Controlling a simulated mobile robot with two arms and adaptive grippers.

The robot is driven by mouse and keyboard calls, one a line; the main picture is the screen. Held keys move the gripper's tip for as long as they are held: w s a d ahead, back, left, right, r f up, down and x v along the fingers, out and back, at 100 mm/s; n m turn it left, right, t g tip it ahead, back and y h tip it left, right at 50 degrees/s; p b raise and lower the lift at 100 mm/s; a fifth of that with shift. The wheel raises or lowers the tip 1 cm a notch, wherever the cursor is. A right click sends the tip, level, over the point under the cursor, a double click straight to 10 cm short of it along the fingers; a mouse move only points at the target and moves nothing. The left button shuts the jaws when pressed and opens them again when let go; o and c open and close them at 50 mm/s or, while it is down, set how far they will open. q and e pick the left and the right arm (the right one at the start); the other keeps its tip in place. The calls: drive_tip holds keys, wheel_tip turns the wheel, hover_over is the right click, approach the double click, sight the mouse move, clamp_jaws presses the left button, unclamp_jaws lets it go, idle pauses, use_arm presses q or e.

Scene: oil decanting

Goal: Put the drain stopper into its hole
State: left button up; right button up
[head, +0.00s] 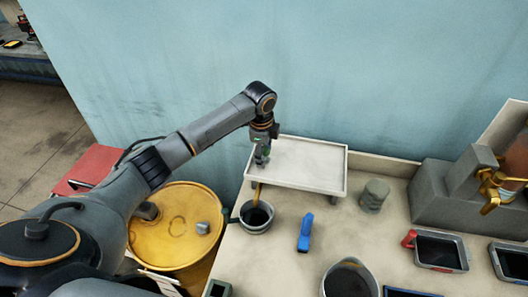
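My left gripper (262,160) points down over the left end of the table, in front of a raised white tray (296,164). Its fingers are small and dark here, and I cannot tell whether they are open or shut. A tan stick-like piece (257,192) shows just below it, above a grey pot (246,226) with dark contents. A small grey cap-like piece (203,228) sits on top of the yellow drum (172,247); I cannot tell whether it is the drain stopper. No stopper hole can be made out. My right gripper is out of view.
A blue tool (305,232) and a grey lidded jar (375,195) stand on the table (310,262). A bowl (329,281) and a red-handled pan (463,256) are nearer. A brass tap (493,190) is at right.

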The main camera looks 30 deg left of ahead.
use_arm(q)
wheel_tip(320, 180, up, 12)
drive_tip(key=s, duration=0.1)
drive_tip(key=shift+s, duration=0.2)
idle(0.3)
drive_tip(key=shift+f, duration=0.1)
idle(0.4)
